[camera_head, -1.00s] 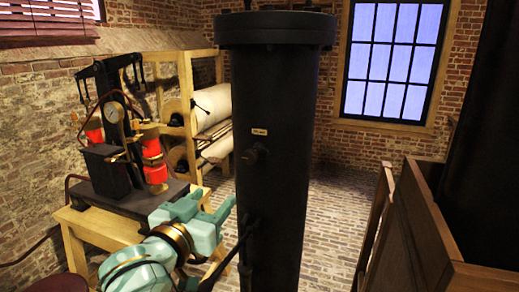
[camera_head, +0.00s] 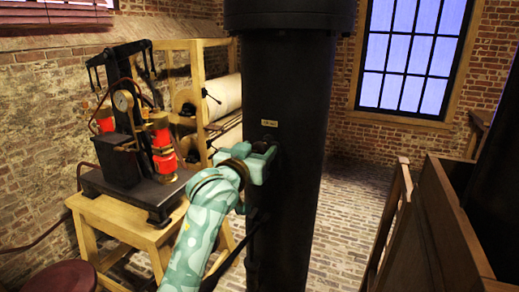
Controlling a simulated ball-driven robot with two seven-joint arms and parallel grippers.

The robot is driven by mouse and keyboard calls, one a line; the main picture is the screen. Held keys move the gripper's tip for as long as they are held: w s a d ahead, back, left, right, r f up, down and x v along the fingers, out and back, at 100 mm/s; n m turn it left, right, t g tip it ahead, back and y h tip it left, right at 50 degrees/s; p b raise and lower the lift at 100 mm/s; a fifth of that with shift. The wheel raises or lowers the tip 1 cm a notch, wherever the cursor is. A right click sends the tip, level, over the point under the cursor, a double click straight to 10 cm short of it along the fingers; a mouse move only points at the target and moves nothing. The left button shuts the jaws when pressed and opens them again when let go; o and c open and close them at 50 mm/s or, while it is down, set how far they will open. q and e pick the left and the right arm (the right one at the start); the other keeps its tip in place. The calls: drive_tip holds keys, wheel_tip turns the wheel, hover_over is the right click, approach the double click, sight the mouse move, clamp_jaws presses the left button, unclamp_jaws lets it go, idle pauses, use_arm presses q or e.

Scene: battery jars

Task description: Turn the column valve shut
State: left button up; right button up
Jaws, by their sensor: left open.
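My left gripper (camera_head: 264,162), teal and on a teal arm from below, is open at the column's front, just below the label. The column valve is mostly hidden by the gripper, so I cannot tell whether the fingers touch it or how far it is turned. My right gripper is not in view.
At left, a wooden table (camera_head: 125,222) carries a black apparatus with red jars (camera_head: 163,147) and a gauge (camera_head: 123,100). A wooden frame with a large pale roller (camera_head: 218,98) stands behind. A wooden panel (camera_head: 445,225) is at right; brick floor (camera_head: 345,215) lies clear between.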

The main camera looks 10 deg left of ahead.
use_arm(q)
drive_tip(key=shift+w+d, duration=0.2)
drive_tip(key=shift+w, duration=0.7)
drive_tip(key=c, duration=1)
drive_tip(key=shift+o, duration=0.3)
drive_tip(key=shift+s+r+m+p, duration=0.15)
drive_tip(key=shift+m+p, duration=0.35)
drive_tip(key=shift+p, duration=0.3)
drive_tip(key=m+p, duration=0.4)
drive_tip(key=p, duration=0.1)
drive_tip(key=shift+m+p, duration=0.4)
drive_tip(key=m+p, duration=0.2)
drive_tip(key=shift+d+m, duration=0.1)
drive_tip(key=shift+m, duration=0.3)
drive_tip(key=m+p, duration=0.2)
drive_tip(key=shift+m, duration=0.4)
drive_tip(key=m+p, duration=0.2)
drive_tip(key=m, duration=0.1)
drive_tip(key=shift+f, duration=0.25)
drive_tip(key=shift+f+m+p, duration=0.1)
drive_tip(key=shift+m+p, duration=0.5)
drive_tip(key=shift+m, duration=1.1)
